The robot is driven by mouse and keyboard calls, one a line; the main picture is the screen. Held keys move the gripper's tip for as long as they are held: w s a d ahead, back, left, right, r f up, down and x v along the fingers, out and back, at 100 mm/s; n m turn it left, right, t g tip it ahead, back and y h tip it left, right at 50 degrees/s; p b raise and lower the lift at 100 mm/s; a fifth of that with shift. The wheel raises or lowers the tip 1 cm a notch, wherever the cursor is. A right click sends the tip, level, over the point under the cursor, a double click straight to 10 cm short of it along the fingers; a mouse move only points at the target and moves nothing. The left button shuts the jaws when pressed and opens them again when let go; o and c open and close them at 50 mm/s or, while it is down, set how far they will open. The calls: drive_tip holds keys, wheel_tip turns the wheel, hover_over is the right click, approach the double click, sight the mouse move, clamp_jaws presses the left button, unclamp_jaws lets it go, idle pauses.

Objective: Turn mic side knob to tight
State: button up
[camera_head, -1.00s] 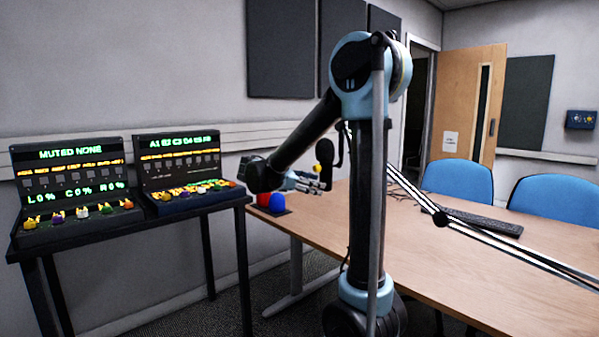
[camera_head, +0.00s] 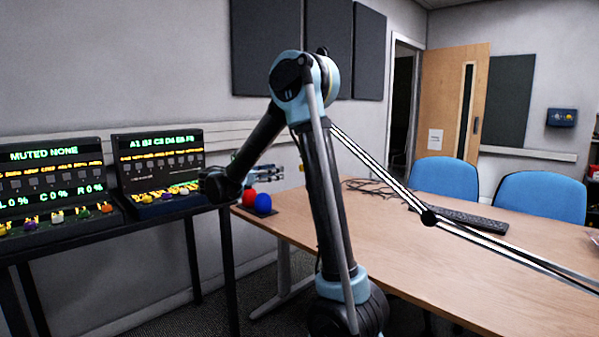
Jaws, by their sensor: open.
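A microphone boom arm (camera_head: 375,172) with paired silver rods slants from behind my arm down to the right edge. A round black knob or joint (camera_head: 428,217) sits along it; I cannot tell whether it is the mic side knob. The microphone head is not clearly visible and seems hidden behind my upright arm link. My gripper (camera_head: 292,172) is small in view, left of that link, above the table's left end. It is open, and nothing shows between its fingers. I cannot tell its distance from the microphone.
Two lit control consoles (camera_head: 158,165) stand on a black stand at left. Blue chairs (camera_head: 446,178) line the table's far side.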

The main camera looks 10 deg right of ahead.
drive_tip(key=x, duration=1.1)
drive_tip(key=shift+d, duration=0.25)
drive_tip(key=shift+w, duration=0.1)
